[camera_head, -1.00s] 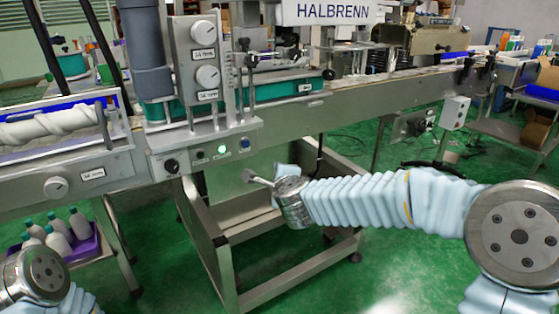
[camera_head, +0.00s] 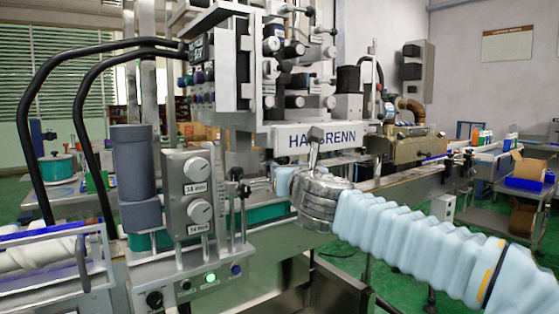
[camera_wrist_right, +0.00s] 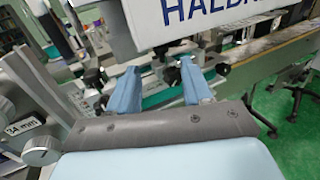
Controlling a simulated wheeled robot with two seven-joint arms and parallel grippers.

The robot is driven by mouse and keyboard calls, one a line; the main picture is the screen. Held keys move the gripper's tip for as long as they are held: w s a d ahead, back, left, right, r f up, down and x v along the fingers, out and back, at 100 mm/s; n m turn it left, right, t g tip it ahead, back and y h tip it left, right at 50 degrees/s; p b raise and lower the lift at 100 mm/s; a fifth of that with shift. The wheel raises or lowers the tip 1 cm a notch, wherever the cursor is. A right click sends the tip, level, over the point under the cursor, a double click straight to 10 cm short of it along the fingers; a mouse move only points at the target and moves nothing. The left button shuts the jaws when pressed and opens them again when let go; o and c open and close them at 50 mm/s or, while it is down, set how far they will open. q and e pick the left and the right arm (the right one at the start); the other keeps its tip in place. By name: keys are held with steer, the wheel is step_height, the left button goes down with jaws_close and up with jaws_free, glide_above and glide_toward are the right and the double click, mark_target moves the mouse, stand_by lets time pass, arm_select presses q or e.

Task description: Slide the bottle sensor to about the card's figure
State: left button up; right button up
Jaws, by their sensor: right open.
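My right gripper (camera_head: 284,180) is in front of the machine's conveyor side, below the HALBRENN sign. In the right wrist view its two light blue fingers (camera_wrist_right: 158,72) stand well apart. Small metal and dark fittings (camera_wrist_right: 160,70) of the machine show between and beyond the fingers, and I see nothing held. I cannot single out the bottle sensor; my right wrist and arm cover part of that area in the head view. My left gripper is out of view.
A control block with two dials (camera_head: 197,190) stands left of my right gripper, above a panel with a lit green button (camera_head: 210,277). The HALBRENN sign (camera_head: 321,136) overhangs the gripper. A black knob (camera_head: 237,173) stands beside the dials. The conveyor (camera_head: 410,185) runs right.

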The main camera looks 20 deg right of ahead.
mark_target(279, 162)
steer(key=w+p, duration=0.1)
steer(key=w, duration=0.7)
steer(key=shift+w+d+p, duration=0.1)
steer(key=shift+d+p, duration=0.1)
steer(key=shift+p, duration=0.2)
jaws_close()
